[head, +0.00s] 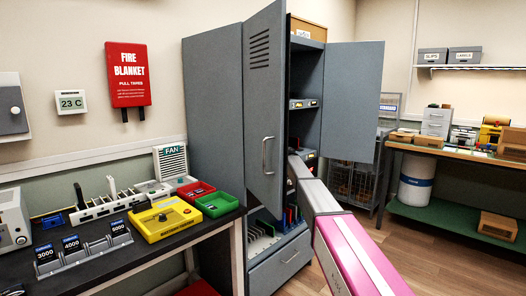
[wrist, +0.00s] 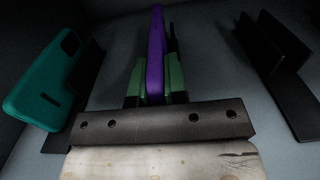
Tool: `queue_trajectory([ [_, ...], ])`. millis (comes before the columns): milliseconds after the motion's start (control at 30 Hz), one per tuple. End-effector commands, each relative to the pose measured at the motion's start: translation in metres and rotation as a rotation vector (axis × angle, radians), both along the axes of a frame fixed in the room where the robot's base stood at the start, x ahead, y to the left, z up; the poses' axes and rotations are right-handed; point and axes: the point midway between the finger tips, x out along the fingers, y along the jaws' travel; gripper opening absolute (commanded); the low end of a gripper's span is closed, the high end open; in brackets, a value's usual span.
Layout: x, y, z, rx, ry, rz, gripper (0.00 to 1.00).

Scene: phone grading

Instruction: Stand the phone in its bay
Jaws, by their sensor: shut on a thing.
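In the wrist view, a slim purple phone (wrist: 156,45) stands edge-on between the green pads of my gripper (wrist: 155,78), which is shut on it. A teal phone (wrist: 42,78) leans in a black bay (wrist: 88,80) to the left. Another black bay (wrist: 285,75) to the right looks empty. The purple phone's lower end is hidden by my gripper, and I cannot tell whether it touches a bay. In the head view, my arm reaches into the grey cabinet (head: 212,120); the gripper and purple phone are not visible there.
The cabinet's left door (head: 264,110) and right door (head: 352,100) stand open around my arm. A low cabinet drawer (head: 280,262) holds white dividers and colored upright items. The left bench carries a slotted rack (head: 108,206), a yellow box (head: 165,218) and red and green trays.

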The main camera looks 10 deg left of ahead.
Motion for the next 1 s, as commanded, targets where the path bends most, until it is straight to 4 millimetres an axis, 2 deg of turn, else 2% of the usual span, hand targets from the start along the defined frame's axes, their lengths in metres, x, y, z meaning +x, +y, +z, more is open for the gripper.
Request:
queue_trajectory([
  [400, 0.0, 0.0001, -0.0037, 0.001, -0.001, 0.0, 0.0],
  [433, 0.0, 0.0001, -0.0037, 0.001, -0.001, 0.0, 0.16],
  [500, 0.0, 0.0001, -0.0037, 0.0, 0.0, 0.0, 0.39],
  [533, 0.0, 0.0001, -0.0037, 0.0, 0.0, 0.0, 0.42],
  [833, -0.0006, -0.0006, -0.0042, 0.0, 0.0, 0.0, 0.42],
  [1000, -0.0072, -0.0082, -0.0042, 0.0, 0.0, 0.0, 0.42],
])
